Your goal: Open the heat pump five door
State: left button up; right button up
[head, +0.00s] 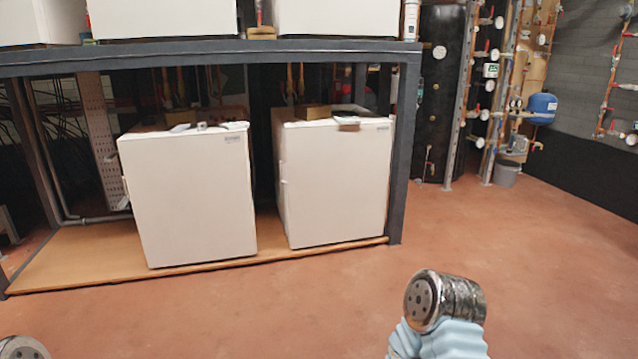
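Two white box-shaped heat pumps stand on the lower wooden shelf of a dark metal rack. The left one (190,195) and the right one (335,182) both show flat white fronts that look shut. Each has a small label near its top right corner, too small to read, so I cannot tell which is number five. More white units (165,18) stand on the upper level, cut off by the top edge. Neither gripper is in view; only rounded metal parts of my arms show at the bottom right and bottom left corner.
The rack's dark crossbeam (210,57) and right post (404,150) frame the lower units. The wooden shelf (70,258) lies low. The reddish floor (300,305) in front is clear. Pipes, a blue tank (542,107) and a grey bucket (507,173) stand at the back right.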

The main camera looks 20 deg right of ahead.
aim_at(338, 182)
jog(key=i+l+z, duration=0.1)
jog(key=i, duration=0.4)
jog(key=i+l+z, duration=0.1)
jog(key=i, duration=0.4)
jog(key=l, duration=0.05)
